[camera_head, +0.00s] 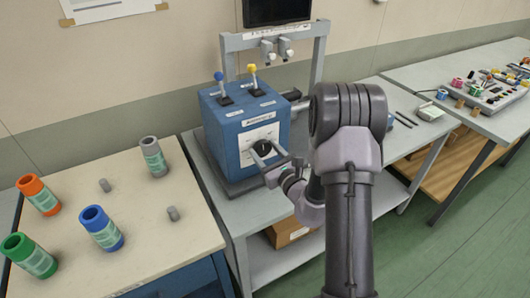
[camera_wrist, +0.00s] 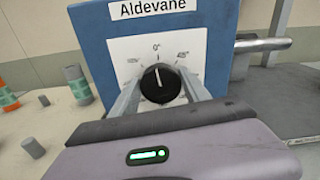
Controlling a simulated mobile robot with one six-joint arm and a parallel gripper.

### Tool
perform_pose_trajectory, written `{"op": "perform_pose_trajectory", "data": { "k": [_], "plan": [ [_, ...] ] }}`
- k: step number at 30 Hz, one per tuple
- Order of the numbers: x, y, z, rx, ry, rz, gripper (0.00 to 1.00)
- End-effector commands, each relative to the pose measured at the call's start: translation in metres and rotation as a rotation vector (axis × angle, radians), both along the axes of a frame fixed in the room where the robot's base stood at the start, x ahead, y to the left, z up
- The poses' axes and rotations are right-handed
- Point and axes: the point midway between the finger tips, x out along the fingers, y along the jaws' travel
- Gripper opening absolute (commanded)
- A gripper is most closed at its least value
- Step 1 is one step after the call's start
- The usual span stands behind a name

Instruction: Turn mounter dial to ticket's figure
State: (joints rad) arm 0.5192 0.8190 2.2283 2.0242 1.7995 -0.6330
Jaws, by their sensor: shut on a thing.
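The mounter is a blue box (camera_head: 222,133) on the grey bench, with a white scale plate (camera_wrist: 124,48) on its front. The black dial (camera_wrist: 160,84) sits in the middle of the plate, and its white pointer line points close to the 0° mark at the top. In the head view the dial (camera_head: 262,148) is partly behind my fingers. My gripper (camera_wrist: 160,90) has one finger on each side of the dial and is shut on it. A label above the plate in the wrist view reads "Aldevane". I make out no ticket with a readable figure.
Two levers, blue (camera_head: 219,77) and yellow (camera_head: 252,69), stand on top of the box. A grey frame (camera_head: 320,50) rises behind it. Orange (camera_head: 38,194), green, blue and grey rolls stand on the left table. A right bench holds a parts board (camera_head: 490,93).

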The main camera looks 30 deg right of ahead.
Motion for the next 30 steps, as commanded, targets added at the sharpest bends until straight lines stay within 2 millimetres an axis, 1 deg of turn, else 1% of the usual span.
{"op": "perform_pose_trajectory", "data": {
  "k": [12,18,24,30],
  "plan": [
    [-0.0001,0.0017,-0.0033,-0.344,-0.014,-0.001,0.14],
    [-0.0001,0.0026,-0.0035,-0.487,-0.019,-0.001,0.14],
    [-0.0002,0.003,-0.0032,-0.589,-0.021,-0.001,0.14],
    [-0.0003,0.0033,-0.0026,-0.645,-0.022,0.0,0.14]
  ]
}}
